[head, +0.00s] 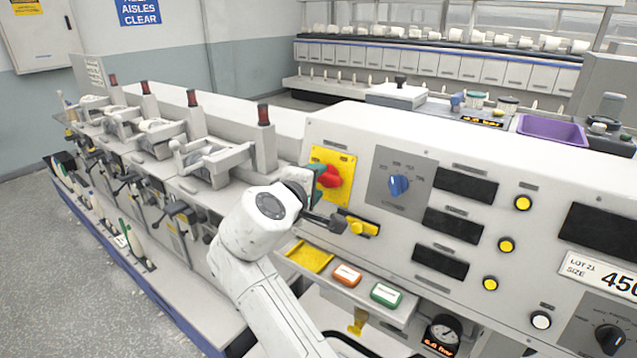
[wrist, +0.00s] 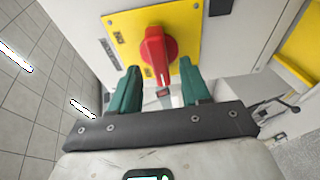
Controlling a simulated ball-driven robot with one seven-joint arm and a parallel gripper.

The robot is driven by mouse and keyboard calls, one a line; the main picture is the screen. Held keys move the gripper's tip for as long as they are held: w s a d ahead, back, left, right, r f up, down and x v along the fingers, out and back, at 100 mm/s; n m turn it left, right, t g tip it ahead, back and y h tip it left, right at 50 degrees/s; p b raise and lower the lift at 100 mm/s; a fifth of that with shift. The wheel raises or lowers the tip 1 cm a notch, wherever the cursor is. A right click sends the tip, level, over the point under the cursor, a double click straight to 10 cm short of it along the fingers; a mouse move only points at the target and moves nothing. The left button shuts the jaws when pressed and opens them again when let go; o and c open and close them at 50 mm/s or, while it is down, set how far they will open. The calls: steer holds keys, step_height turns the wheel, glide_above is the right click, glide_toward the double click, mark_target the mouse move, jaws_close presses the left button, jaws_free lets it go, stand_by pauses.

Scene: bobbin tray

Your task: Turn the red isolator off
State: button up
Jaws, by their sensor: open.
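The red isolator (head: 329,176) is a rotary handle on a yellow plate (head: 345,162) at the left end of the machine's sloped panel. In the wrist view the red handle (wrist: 157,52) stands out from the yellow plate (wrist: 116,22), its long grip running up and down the picture. I cannot tell whether either finger touches the handle.
A yellow lever (head: 364,228) sits just below the isolator, and a blue rotary switch (head: 399,186) is to its right. Below are an orange button (head: 347,275) and a green button (head: 386,295). Spindle stations with red lamps (head: 264,115) line the left.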

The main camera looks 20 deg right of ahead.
steer(key=b+v, duration=0.1)
steer(key=v, duration=0.7)
steer(key=shift+b, duration=0.4)
steer(key=shift+s+a, duration=0.1)
